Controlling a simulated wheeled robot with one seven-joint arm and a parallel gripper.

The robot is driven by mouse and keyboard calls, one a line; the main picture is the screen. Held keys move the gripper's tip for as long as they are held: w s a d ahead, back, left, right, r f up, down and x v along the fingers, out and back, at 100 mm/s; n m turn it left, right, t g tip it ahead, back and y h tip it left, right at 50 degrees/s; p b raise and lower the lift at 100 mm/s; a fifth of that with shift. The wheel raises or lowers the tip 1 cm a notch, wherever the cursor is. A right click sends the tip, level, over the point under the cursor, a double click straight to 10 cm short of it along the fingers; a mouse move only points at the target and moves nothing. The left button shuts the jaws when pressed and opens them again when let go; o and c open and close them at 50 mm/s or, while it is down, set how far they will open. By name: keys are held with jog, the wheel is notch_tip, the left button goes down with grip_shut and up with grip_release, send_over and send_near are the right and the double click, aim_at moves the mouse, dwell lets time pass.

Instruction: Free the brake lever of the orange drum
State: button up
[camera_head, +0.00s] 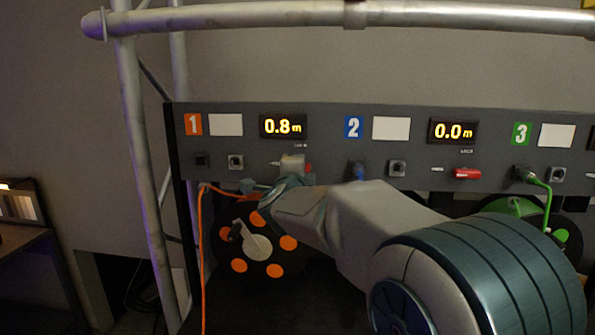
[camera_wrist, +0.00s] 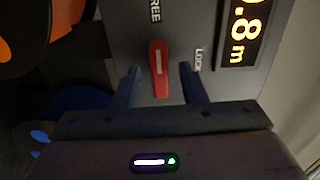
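The orange drum (camera_head: 258,246), with orange discs and a crank, sits below panel section 1. Its red brake lever (camera_wrist: 159,70) shows in the wrist view, its long side running towards the FREE label, with the LOCK label to its right. I cannot tell which label it is set to. My gripper (camera_wrist: 160,83) is open, one finger on each side of the lever, with gaps on both sides. In the head view my gripper (camera_head: 293,170) is at the panel below the 0.8 m display (camera_head: 283,126) and hides most of the lever.
The grey panel (camera_head: 330,118) carries sections 1, 2 and 3. Section 2 has its own red lever (camera_head: 467,173) and a 0.0 m display (camera_head: 453,130). An orange cable (camera_head: 202,250) hangs at left, a green cable (camera_head: 547,200) at right. A truss post (camera_head: 143,165) stands left.

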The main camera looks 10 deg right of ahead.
jog(key=b+v, duration=0.1)
jog(key=v, duration=1.2)
jog(key=shift+s+b, duration=0.25)
jog(key=shift+b, duration=0.15)
jog(key=shift+a, duration=0.1)
